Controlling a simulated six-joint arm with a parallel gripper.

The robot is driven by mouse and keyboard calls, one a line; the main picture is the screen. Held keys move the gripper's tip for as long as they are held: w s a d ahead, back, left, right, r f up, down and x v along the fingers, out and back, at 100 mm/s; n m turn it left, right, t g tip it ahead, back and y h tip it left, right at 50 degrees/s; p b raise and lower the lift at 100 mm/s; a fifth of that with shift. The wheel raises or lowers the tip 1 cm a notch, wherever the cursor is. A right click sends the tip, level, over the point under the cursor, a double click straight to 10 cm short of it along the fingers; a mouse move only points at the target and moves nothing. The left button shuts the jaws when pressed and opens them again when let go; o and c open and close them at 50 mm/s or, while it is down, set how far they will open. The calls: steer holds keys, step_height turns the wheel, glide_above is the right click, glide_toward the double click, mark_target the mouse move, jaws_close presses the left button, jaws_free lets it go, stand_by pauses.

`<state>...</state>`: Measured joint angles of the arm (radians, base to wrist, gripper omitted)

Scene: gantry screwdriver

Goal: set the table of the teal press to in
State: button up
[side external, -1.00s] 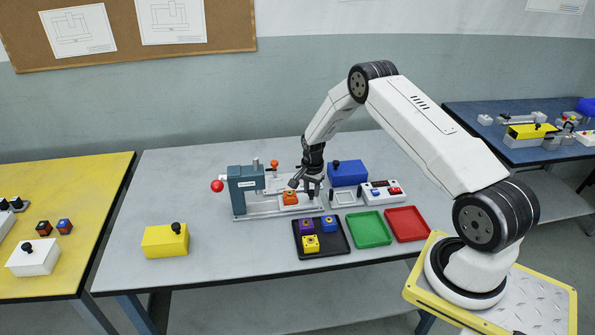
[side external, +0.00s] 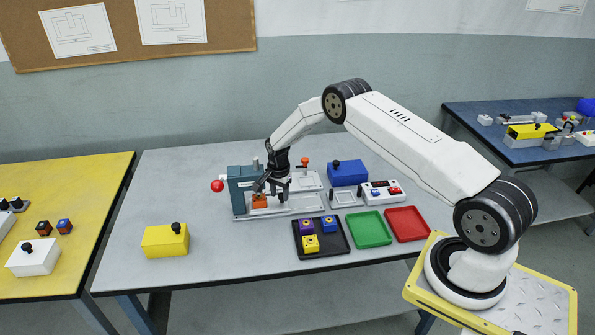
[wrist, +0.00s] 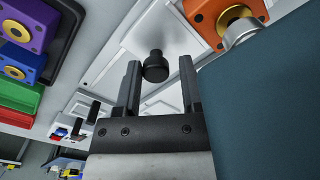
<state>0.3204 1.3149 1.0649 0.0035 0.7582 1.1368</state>
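The teal press (side external: 238,188) stands at the left of the grey bench, with a silver rail base (side external: 295,208) running to the right. An orange block (side external: 260,201) with a brass ring rides on its sliding table, close to the press body under the head. In the wrist view the orange block (wrist: 222,18) is at the top right, on the silver table plate (wrist: 178,30), and the teal body fills the right. My gripper (side external: 271,190) is low over the table. Its fingers (wrist: 160,75) are apart, with the plate's black knob (wrist: 155,66) between them and a gap visible on the right.
A black tray (side external: 322,251) with purple, blue and yellow blocks, a green tray (side external: 368,229) and a red tray (side external: 407,224) lie to the front right. A blue box (side external: 347,173) and a control box (side external: 382,192) stand behind. A yellow box (side external: 166,240) is at left.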

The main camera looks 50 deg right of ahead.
steer(key=shift+o, duration=1.2)
steer(key=shift+a, duration=0.1)
steer(key=shift+r, duration=3.9)
steer(key=shift+r, duration=0.15)
